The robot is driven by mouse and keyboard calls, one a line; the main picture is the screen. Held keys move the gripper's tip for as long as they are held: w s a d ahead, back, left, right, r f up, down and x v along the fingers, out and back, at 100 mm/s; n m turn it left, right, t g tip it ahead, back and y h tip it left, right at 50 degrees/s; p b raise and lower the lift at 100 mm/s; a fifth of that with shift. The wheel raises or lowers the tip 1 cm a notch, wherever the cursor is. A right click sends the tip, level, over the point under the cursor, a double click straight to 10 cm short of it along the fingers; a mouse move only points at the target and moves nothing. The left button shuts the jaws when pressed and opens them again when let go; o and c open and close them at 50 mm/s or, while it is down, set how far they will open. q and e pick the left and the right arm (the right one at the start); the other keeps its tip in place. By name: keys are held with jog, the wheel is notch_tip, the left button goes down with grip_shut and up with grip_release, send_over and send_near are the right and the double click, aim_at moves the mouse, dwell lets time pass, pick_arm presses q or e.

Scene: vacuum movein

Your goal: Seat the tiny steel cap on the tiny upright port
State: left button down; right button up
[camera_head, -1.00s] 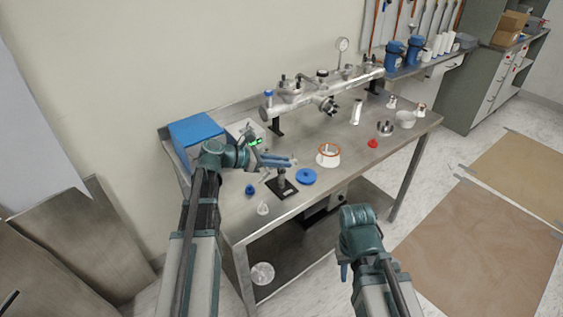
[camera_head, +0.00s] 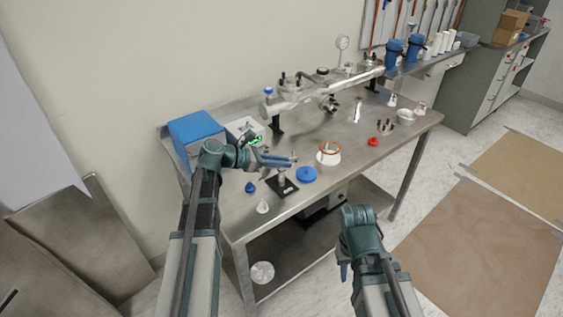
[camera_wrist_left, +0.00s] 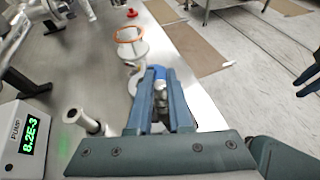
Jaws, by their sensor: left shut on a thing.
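My left gripper (camera_head: 292,161) is over the left part of the steel bench. In the left wrist view its two blue-grey fingers (camera_wrist_left: 160,75) are shut on a small shiny steel piece, which looks like the steel cap (camera_wrist_left: 160,92). In the head view the cap is too small to make out clearly. A short upright post on a black base plate (camera_head: 282,187) stands just below the fingers and looks like the port; its top is close to the gripper, and I cannot tell whether the cap touches it. My right gripper (camera_head: 344,272) hangs in front of the bench, its jaws unclear.
A blue disc (camera_head: 307,174) and a white orange-rimmed flange (camera_head: 329,153) lie to the right. A blue box (camera_head: 196,138) and a pump display (camera_wrist_left: 33,135) stand at the left. A steel manifold (camera_head: 310,98) runs along the back.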

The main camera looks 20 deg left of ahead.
pick_arm(q)
jog(key=c, duration=0.8)
grip_release()
jog(key=shift+o, duration=0.2)
jog(key=shift+a+r, duration=0.1)
jog(key=p+v, duration=0.5)
jog(key=v, duration=0.8)
jog(key=shift+s+r, duration=0.2)
jog(key=shift+s, duration=0.05)
